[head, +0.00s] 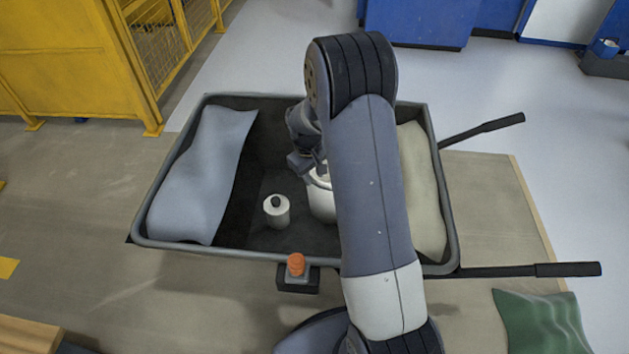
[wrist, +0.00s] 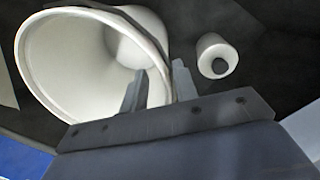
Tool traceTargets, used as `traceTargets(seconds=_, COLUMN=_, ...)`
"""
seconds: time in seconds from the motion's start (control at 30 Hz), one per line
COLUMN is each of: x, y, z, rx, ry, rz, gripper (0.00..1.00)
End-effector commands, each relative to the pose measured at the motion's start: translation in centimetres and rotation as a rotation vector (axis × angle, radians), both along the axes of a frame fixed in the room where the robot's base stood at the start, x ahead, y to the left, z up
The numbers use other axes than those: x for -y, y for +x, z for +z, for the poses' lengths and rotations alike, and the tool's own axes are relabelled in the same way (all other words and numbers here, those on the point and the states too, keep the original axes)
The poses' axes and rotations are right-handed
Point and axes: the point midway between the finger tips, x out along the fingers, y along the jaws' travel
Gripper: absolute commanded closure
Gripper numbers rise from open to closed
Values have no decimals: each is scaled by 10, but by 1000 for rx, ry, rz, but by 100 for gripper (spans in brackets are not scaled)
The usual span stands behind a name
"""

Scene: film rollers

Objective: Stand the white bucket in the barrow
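The white bucket (head: 321,203) is inside the dark grey barrow (head: 290,256), partly hidden behind my arm in the head view. It looks upright there, and I cannot see whether its base touches the barrow floor. In the wrist view the bucket (wrist: 70,62) shows its open mouth and inside. My gripper (wrist: 160,72) is at the bucket's rim, one finger inside the mouth and the other outside the wall. The fingers stand apart, with a gap beside the wall. In the head view my gripper (head: 316,168) is mostly hidden by my arm.
A grey-blue sack (head: 198,175) lies on the left side and a cream sack (head: 421,190) on the right. An orange-topped item (head: 296,266) sits at the near rim.

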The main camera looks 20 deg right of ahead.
Motion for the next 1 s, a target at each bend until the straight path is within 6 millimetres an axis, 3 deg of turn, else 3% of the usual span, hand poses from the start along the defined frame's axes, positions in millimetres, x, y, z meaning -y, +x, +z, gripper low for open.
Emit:
traceTargets(seconds=0.1, x=-3, y=-1, z=29, rx=4, ry=1, rz=0, gripper=72)
traceTargets(seconds=0.33, x=-6, y=-2, z=58, rx=2, ry=1, rz=-1, gripper=72)
traceTargets(seconds=1.0, x=-7, y=-3, z=62, rx=0, ry=1, rz=0, gripper=72)
